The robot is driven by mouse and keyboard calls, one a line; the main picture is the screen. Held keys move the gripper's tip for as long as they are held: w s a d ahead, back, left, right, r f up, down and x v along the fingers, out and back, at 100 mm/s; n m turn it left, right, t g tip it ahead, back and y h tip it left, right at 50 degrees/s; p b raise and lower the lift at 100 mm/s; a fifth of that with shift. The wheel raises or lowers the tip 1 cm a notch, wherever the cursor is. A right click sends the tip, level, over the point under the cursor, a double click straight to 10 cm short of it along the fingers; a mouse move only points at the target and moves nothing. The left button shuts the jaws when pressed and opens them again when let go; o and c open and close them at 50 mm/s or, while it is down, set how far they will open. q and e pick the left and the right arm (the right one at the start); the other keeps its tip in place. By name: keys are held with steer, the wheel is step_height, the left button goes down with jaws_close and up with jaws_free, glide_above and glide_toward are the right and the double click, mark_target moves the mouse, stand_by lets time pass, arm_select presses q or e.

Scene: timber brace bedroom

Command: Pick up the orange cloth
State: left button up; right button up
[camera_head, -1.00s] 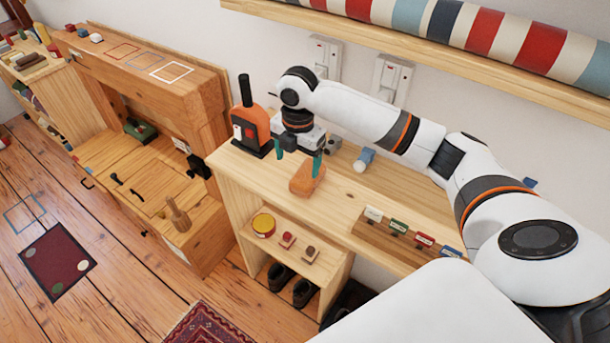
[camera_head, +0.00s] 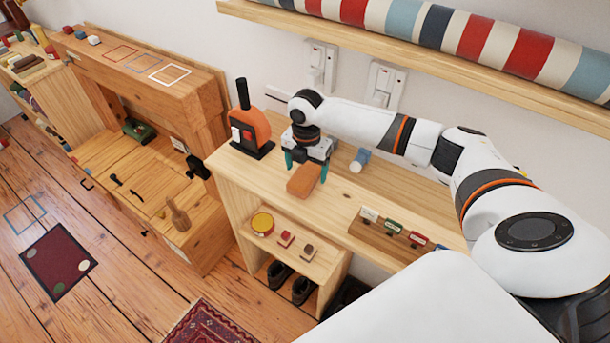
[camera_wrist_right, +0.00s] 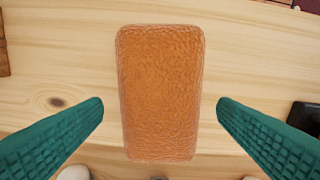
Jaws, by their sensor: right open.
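The orange cloth (camera_head: 303,181) is a folded, rounded block lying on the light wooden bench top, near its front edge. In the right wrist view the orange cloth (camera_wrist_right: 160,92) lies between the two teal fingers with wood visible on both sides, so neither finger touches it. My right gripper (camera_head: 306,168) is open and empty, just behind and above the cloth in the head view. Its fingers point down. It also shows in the right wrist view (camera_wrist_right: 160,108). My left gripper is not in view.
An orange and black tool (camera_head: 251,125) stands left of my right gripper. A blue-ended cylinder (camera_head: 360,160) lies to the right. A wooden rack with coloured labels (camera_head: 395,229) sits further right. A striped roll (camera_head: 440,25) lies on the shelf above. Bench wood around the cloth is clear.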

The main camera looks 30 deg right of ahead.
mark_target(306, 172)
step_height(306, 172, down, 2)
steer(key=shift+c, duration=0.2)
steer(key=c, duration=1)
steer(key=shift+r+b, duration=0.65)
steer(key=shift+r, duration=4.45)
steer(key=shift+c, duration=0.2)
